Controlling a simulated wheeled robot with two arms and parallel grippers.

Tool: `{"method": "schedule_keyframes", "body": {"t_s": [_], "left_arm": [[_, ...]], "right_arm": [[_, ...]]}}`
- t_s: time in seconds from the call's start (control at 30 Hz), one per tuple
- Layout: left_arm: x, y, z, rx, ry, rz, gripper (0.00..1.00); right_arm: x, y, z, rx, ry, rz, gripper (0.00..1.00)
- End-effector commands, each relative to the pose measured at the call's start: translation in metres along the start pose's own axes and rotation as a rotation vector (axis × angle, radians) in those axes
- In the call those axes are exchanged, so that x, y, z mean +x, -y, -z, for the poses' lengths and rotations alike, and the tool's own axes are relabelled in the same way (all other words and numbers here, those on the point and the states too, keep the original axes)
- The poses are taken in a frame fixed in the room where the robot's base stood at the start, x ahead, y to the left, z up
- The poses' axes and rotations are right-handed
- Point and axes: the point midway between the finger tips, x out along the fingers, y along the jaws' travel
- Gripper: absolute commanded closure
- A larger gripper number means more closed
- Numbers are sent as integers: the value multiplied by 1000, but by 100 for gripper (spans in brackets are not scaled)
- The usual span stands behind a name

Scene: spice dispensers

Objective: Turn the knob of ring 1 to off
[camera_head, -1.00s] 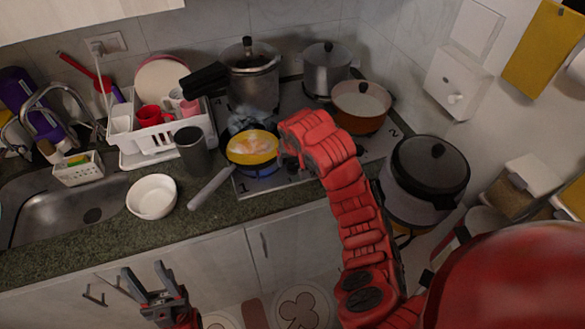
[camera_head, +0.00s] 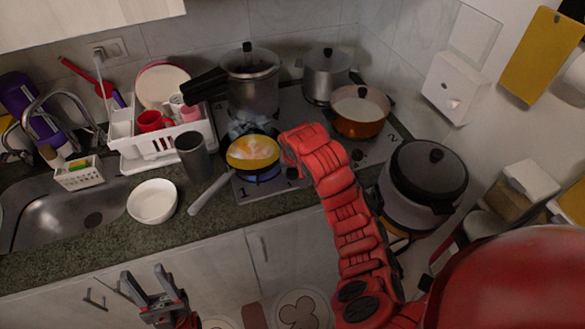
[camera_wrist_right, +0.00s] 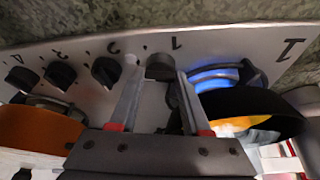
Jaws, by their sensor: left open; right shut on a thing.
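The stove (camera_head: 275,190) is a grey hob with ring numbers on it. Ring 1 is at its front left, and a blue flame (camera_wrist_right: 215,76) burns under a pan with yellow-white food (camera_head: 252,152). In the right wrist view, several black knobs stand in a row, and the ring 1 knob (camera_wrist_right: 160,66) is the one beside the small 1. My right gripper (camera_wrist_right: 159,76) has its fingertips on both sides of that knob and is shut on it. In the head view its fingers are hidden behind my red wrist. My left gripper (camera_head: 143,272) is open and empty, low in front of the cabinets.
An orange pot (camera_head: 360,122), a steel pot (camera_head: 325,78) and a pressure cooker (camera_head: 250,90) stand on the other rings. The pan's handle (camera_head: 211,193) sticks out over the front left. A white bowl (camera_head: 152,201) and grey cup (camera_head: 192,157) stand on the counter. A rice cooker (camera_head: 424,170) stands right.

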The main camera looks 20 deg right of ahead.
Motion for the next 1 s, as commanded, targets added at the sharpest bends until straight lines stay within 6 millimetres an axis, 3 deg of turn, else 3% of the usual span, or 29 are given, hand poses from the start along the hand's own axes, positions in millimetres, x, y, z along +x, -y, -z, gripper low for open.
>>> {"method": "schedule_keyframes", "body": {"t_s": [0.07, 0.47, 1.0], "left_arm": [[0, 0, 0, 0, 0, 0, 50], [-7, 0, -1, 0, 0, 0, 50], [-46, -2, -8, 0, 0, 0, 50]], "right_arm": [[0, 0, 0, 0, 0, 0, 100], [2, -1, 0, -51, 0, 23, 100], [4, -4, 0, -455, -1, 191, 100]]}}
